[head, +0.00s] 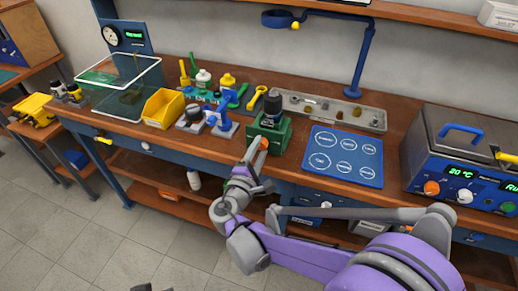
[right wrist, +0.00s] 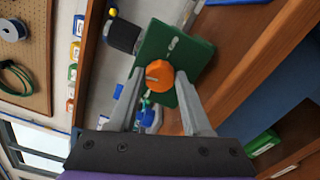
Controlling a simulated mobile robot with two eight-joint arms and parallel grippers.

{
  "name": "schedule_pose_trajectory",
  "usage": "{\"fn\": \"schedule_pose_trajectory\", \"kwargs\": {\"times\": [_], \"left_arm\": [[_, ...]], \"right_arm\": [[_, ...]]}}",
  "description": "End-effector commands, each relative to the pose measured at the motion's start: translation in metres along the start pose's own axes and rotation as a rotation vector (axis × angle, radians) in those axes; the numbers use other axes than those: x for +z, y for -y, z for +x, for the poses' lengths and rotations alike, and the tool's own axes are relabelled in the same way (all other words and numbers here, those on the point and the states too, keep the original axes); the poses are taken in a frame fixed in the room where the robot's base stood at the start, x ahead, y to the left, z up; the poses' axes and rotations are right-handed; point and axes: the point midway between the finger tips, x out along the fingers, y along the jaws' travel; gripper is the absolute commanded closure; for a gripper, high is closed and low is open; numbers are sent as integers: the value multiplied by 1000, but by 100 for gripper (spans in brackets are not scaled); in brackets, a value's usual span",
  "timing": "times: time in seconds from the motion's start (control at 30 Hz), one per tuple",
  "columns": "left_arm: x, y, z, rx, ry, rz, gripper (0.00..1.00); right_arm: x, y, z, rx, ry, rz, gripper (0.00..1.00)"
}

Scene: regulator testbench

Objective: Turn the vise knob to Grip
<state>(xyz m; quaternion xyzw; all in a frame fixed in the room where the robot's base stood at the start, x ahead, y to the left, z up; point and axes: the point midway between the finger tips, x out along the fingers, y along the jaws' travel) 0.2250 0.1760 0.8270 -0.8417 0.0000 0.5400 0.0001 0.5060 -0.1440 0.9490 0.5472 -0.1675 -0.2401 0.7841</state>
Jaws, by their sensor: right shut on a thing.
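The green vise (head: 268,133) stands at the front edge of the bench, with a dark cylindrical part (head: 272,104) upright in its top. The vise (right wrist: 185,50) also shows in the right wrist view, with its orange knob (right wrist: 159,75) on the face towards me and a pale mark above the knob. My right gripper (right wrist: 160,88) is shut on the knob, one finger on each side. In the head view my right gripper (head: 256,151) partly covers the knob (head: 264,143). Which label the knob points to is too small to tell.
Right of the vise lies a blue mat (head: 344,177) with white circles, then a blue-grey machine (head: 455,150). A metal tray (head: 335,111) lies behind. A yellow bin (head: 163,108) and blue fixtures (head: 222,122) stand to the left.

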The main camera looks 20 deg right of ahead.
Motion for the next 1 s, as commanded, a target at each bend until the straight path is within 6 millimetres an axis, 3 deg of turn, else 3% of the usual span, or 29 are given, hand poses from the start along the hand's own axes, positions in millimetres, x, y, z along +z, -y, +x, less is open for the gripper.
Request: {"fn": "schedule_pose_trajectory", "kwargs": {"times": [1.0], "left_arm": [[-5, 0, -9, 0, -3, 0, 50]], "right_arm": [[-1, 2, 0, -2, 0, 964, 100]]}}
